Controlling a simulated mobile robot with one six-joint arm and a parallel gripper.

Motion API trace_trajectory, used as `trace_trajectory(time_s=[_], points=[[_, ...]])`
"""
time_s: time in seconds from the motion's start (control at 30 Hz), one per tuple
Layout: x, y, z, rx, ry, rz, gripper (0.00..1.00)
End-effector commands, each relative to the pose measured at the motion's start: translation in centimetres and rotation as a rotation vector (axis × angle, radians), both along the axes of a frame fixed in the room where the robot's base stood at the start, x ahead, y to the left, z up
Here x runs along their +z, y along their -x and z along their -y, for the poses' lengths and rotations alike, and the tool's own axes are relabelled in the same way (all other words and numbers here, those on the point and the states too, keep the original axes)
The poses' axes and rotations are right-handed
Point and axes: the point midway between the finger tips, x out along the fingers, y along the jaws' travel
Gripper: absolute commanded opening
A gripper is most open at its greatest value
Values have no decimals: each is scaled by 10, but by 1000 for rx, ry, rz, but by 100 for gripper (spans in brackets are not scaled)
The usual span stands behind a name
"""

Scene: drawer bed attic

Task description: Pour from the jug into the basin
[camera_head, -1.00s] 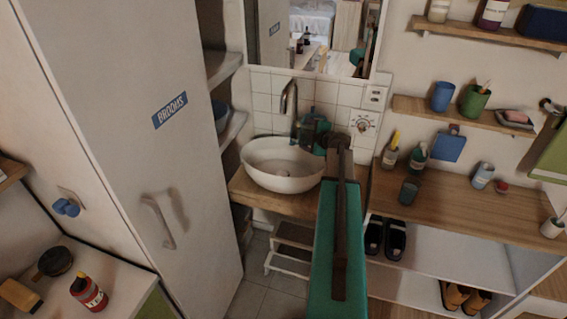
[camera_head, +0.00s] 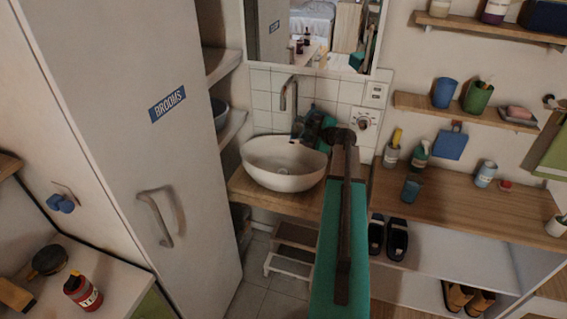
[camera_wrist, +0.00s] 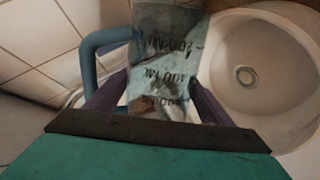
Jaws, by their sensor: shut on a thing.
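The white oval basin (camera_head: 285,174) sits on a wooden counter below the tap. My gripper (camera_head: 314,128) is at the back right of the basin, shut on the jug (camera_head: 298,127), which shows small, dark and bluish above the basin's rear rim. In the wrist view the jug (camera_wrist: 165,45) is see-through with dark volume marks and a blue handle (camera_wrist: 88,60) on its left. My fingers (camera_wrist: 158,98) lie on either side of it. The basin (camera_wrist: 285,85) with its drain shows just right of the jug. The jug's tilt and contents I cannot tell.
A metal tap (camera_head: 290,95) rises behind the basin, close to the jug. A mirror (camera_head: 320,30) hangs above. A tall broom cupboard (camera_head: 150,110) stands at the left. At the right, a wooden counter (camera_head: 450,205) holds several bottles and a cup. A step stool (camera_head: 290,250) stands below.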

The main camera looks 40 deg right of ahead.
Motion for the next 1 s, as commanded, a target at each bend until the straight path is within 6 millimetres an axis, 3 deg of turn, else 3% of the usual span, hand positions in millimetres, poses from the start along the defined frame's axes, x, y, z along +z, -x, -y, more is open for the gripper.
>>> trace_trajectory(time_s=[0.5,1.0], points=[[21,2,5,0,-155,72,50],[24,3,8,-1,-271,127,50]])
